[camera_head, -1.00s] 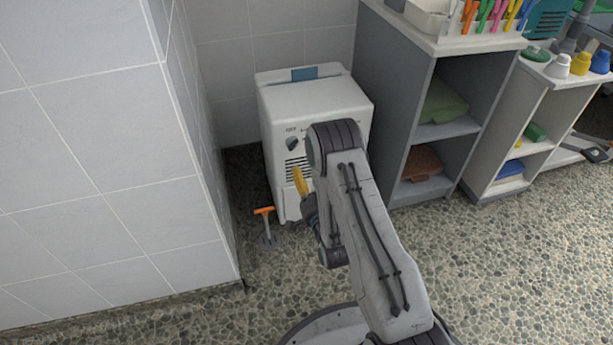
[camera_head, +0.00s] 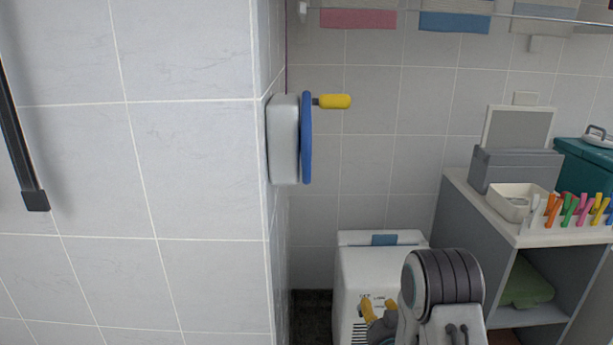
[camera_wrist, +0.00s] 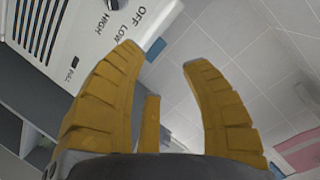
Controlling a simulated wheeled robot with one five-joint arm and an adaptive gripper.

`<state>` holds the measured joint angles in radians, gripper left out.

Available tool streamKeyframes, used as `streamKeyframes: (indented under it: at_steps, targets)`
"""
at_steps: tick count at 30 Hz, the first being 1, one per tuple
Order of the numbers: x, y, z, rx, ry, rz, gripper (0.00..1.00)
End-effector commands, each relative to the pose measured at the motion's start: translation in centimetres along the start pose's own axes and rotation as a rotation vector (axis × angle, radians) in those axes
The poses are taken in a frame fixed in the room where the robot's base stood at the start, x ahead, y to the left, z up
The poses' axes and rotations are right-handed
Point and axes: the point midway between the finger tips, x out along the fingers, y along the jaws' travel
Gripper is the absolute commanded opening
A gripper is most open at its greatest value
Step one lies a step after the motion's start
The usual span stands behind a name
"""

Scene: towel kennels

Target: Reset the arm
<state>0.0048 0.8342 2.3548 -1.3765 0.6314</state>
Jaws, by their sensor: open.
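My gripper (camera_wrist: 162,57) is open, with nothing between its yellow fingers in the wrist view. In the head view, its yellow fingers (camera_head: 377,306) show small at the lower middle, in front of the white appliance (camera_head: 350,265). My arm bends just to their right and hides part of that appliance. In the wrist view, the appliance's panel (camera_wrist: 90,30) with a dial and the words OFF, LOW and HIGH lies at the upper left, behind the left finger. I cannot tell the exact gap between the fingers and the appliance.
A tiled wall corner (camera_head: 200,200) stands close at left, with a blue-rimmed wheel (camera_head: 307,137) with a yellow handle mounted on it. A grey shelf unit (camera_head: 465,215) stands at right, bearing a white tray (camera_head: 512,203) and coloured pegs (camera_head: 575,210).

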Motion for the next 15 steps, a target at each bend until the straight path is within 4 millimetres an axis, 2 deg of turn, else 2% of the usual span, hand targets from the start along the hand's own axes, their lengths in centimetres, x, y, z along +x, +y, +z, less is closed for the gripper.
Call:
streamKeyframes:
  at_steps: [1, 8, 15]
  targets:
    - [-1.0, -2.5, -3.4, -0.025, -0.023, 0.016, 0.42]
    - [-5.3, -7.7, -10.4, -0.141, -0.183, 0.114, 0.42]
    - [-12.4, -12.6, -17.1, -0.260, -0.362, 0.196, 0.42]
